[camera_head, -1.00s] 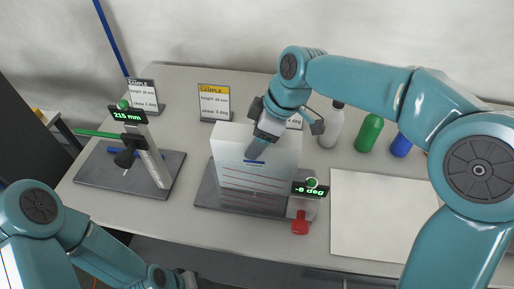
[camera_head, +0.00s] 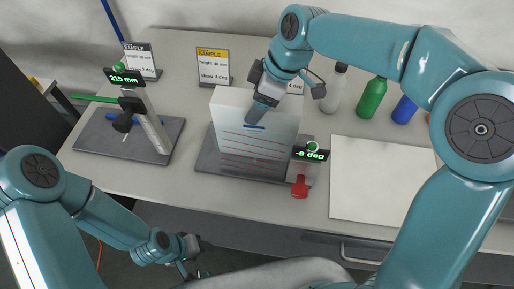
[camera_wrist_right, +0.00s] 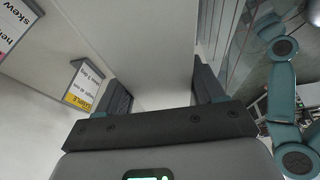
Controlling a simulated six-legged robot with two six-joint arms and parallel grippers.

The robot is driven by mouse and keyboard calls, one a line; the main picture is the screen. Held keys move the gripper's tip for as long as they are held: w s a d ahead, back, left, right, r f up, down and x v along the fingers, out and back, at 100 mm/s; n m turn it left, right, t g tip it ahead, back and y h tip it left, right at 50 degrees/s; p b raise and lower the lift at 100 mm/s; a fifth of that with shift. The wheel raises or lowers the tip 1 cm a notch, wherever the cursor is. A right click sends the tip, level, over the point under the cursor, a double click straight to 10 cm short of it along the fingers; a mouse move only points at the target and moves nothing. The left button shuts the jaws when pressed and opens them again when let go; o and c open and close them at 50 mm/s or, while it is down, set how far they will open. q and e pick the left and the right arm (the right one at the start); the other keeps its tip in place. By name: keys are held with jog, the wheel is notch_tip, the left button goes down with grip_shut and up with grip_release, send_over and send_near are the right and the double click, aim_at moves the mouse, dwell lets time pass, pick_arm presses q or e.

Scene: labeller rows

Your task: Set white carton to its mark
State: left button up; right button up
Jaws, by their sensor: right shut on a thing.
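The white carton (camera_head: 230,119) stands on a dark base plate (camera_head: 208,158) in the middle of the table, with red lines and a short blue mark on its front. My right gripper (camera_head: 261,108) is over its top and shut on it. In the right wrist view the carton (camera_wrist_right: 135,38) fills the space between the fingers. A small readout (camera_head: 310,154) at the plate's right corner shows -8 deg, above a red knob (camera_head: 300,187). My left gripper (camera_head: 192,249) is low, off the table's front edge; its fingers are too small to judge.
At left, another dark plate (camera_head: 95,143) holds a post with a 215 mm readout (camera_head: 124,78) and a green bar (camera_head: 95,98). Sample cards (camera_head: 212,67) stand behind. White, green (camera_head: 371,98) and blue bottles stand back right. A blank pale sheet (camera_head: 375,180) lies at right.

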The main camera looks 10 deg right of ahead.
jog(key=shift+f, duration=0.15)
dwell(0.6)
jog(key=o, duration=1.8)
jog(key=shift+c, duration=0.2)
jog(key=v, duration=1.6)
jog(key=shift+p, duration=0.3)
jog(key=shift+s+d, duration=0.1)
jog(key=shift+s, duration=0.1)
